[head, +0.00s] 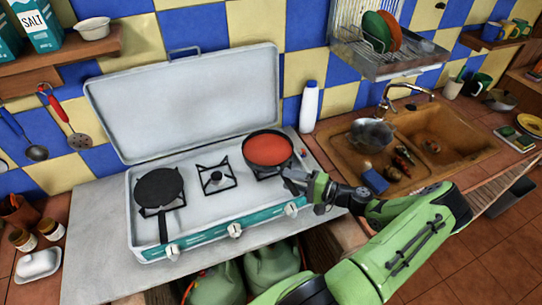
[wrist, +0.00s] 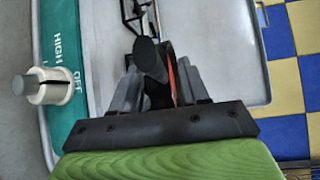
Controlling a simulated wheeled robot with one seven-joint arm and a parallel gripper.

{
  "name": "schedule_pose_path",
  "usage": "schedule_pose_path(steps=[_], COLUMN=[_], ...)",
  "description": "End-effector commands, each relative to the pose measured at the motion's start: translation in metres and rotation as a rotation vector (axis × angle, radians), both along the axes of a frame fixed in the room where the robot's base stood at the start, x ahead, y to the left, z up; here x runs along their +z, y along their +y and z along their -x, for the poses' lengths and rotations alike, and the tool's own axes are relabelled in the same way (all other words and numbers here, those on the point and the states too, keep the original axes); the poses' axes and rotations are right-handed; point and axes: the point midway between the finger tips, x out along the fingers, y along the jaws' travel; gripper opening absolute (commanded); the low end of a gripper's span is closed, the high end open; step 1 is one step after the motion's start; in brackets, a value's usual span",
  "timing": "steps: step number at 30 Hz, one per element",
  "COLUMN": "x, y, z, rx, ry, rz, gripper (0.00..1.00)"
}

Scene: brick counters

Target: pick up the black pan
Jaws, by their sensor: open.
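An all-black pan (head: 159,187) sits on the left burner of the white camping stove, its handle pointing toward the front edge. A second pan (head: 268,149), dark outside with a red inside, sits on the right burner. My gripper (head: 288,178) is at the near right side of this red-inside pan, away from the all-black one. In the wrist view my gripper (wrist: 159,75) is open, with a dark handle end (wrist: 149,58) between its fingers and a sliver of red behind it. I cannot tell whether the fingers touch the handle.
The stove (head: 205,229) has its lid (head: 185,100) raised behind the burners and knobs along its front. A white bottle (head: 309,107) stands to the right of it. A sink (head: 455,150) with dishes lies further right. The middle burner (head: 216,179) is empty.

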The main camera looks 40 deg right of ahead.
Motion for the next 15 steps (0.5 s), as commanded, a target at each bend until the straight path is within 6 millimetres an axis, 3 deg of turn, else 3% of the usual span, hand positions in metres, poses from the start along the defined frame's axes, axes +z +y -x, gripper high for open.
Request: schedule_pose_path(steps=[3, 9, 15], x=[0.0001, -0.0012, -0.0013], y=[0.0050, 0.0049, 0.0048], z=[-0.0114, -0.0122, -0.0120], rx=[0.000, -0.002, -0.002], ry=[0.000, 0.001, 0.001], rz=[0.001, 0.002, 0.002], gripper=[0.45, 0.45, 0.14])
